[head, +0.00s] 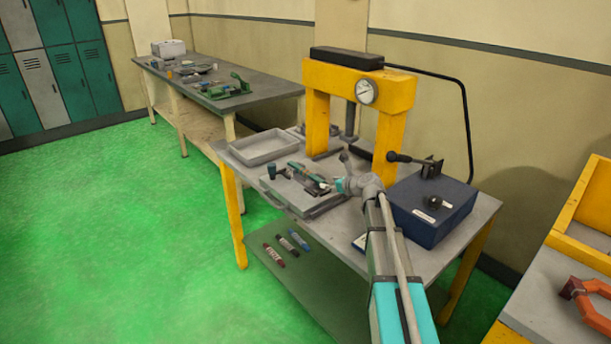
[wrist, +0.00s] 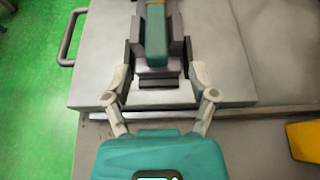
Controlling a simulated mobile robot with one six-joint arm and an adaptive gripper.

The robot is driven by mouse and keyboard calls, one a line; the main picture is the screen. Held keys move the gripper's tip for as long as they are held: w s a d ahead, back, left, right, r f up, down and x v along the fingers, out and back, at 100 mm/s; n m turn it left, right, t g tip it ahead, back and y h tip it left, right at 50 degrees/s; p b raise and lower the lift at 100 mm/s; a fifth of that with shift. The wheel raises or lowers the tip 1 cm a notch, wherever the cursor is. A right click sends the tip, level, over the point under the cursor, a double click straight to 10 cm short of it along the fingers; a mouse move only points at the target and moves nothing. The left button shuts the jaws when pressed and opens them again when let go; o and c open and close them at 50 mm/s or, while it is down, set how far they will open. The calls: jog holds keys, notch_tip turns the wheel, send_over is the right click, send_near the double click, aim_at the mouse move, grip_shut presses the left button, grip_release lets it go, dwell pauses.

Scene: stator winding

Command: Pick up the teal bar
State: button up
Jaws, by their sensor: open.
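The teal bar (wrist: 156,38) shows at the top middle of the wrist view, pointing away from me, with an orange mark near its far end. Its near end is at a grey block with a dark slot. My gripper (wrist: 157,48) is open, with one finger on each side of the bar; I cannot tell whether either finger touches it. In the head view, my gripper (head: 322,184) is low over the grey plate on the press table. The teal piece (head: 297,168) there is partly hidden by my gripper.
A yellow press (head: 394,97) stands behind the plate (head: 325,207). A grey tray (head: 263,148) is behind to the left, and a blue box with a lever (head: 432,212) is at the right. A dark teal-handled tool (head: 272,173) stands at the plate's left.

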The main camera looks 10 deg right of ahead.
aim_at(323, 181)
jog(key=shift+b+x, duration=0.5)
jog(key=shift+x, duration=1.4)
jog(key=shift+s+a+r, duration=0.1)
jog(key=shift+a, duration=0.05)
grip_shut()
